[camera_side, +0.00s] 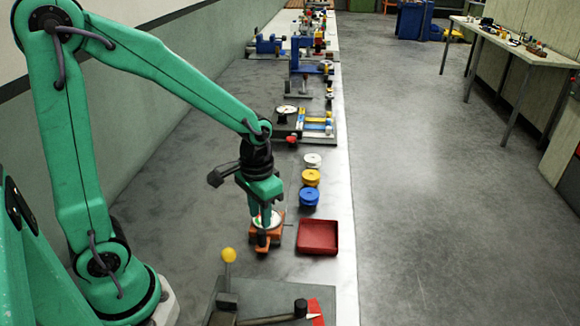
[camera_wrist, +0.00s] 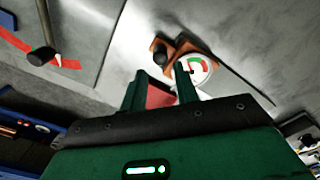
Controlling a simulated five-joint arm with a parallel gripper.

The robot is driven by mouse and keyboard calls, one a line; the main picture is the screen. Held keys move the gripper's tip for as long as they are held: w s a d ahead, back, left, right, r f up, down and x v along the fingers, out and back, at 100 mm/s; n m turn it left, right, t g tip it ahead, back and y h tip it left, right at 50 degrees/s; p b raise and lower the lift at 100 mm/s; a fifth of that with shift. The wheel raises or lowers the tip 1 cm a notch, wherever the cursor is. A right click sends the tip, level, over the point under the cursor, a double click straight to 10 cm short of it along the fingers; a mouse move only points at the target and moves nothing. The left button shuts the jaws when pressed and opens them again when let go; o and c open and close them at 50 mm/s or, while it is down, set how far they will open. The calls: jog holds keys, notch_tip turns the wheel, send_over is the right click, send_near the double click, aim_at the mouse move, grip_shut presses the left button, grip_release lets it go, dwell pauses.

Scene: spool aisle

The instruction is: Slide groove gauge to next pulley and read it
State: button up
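The groove gauge (camera_side: 262,238) has an orange body, a white dial and a thin rod pointing right. It sits on the grey bench below my gripper (camera_side: 265,213). In the wrist view the gauge (camera_wrist: 193,45) lies just past my fingertips (camera_wrist: 162,77). Its dial shows red and green bands, partly behind the right finger; the reading is too small to tell. A blue pulley (camera_side: 309,197), a yellow pulley (camera_side: 311,178) and a white pulley (camera_side: 313,160) stand in a row behind and right of the gauge.
A red tray (camera_side: 318,250) lies right of the gauge, near the bench edge. Blue and yellow fixtures (camera_side: 318,125) stand farther back. The bench left of the pulleys is clear.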

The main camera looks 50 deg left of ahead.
aim_at(261, 231)
jog(key=shift+f, duration=3.45)
jog(key=shift+c, duration=0.2)
grip_shut()
